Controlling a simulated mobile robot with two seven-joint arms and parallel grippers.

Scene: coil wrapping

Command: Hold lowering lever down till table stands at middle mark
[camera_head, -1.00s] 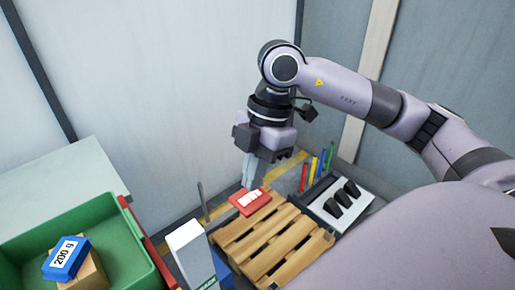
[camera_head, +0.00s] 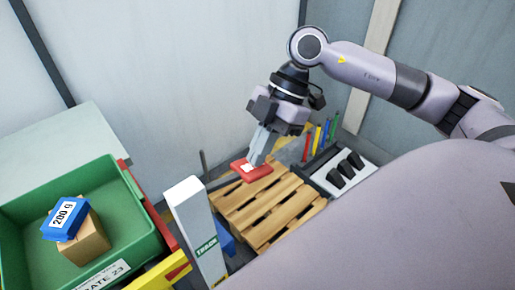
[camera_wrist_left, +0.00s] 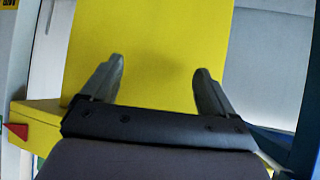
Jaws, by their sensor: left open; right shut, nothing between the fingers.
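My right gripper (camera_head: 257,160) shows in the head view with its fingers together, pointing down at a red block with a white top (camera_head: 252,171). The fingertips overlap the block in the picture; I cannot tell if they touch it. My left gripper (camera_wrist_left: 158,78) shows in the left wrist view, its fingers wide apart and empty, in front of a broad yellow panel (camera_wrist_left: 150,45). A red triangular pointer (camera_wrist_left: 16,131) is at the left of that view. A yellow part (camera_head: 160,272) shows at the bottom of the head view. I cannot make out the lowering lever or middle mark for certain.
A wooden pallet (camera_head: 270,217) lies below the right gripper. A panel with several black levers or switches (camera_head: 347,172) is to its right. A white post (camera_head: 192,220) stands left of it. A green crate (camera_head: 110,190) holds a box and blue 200 g weight.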

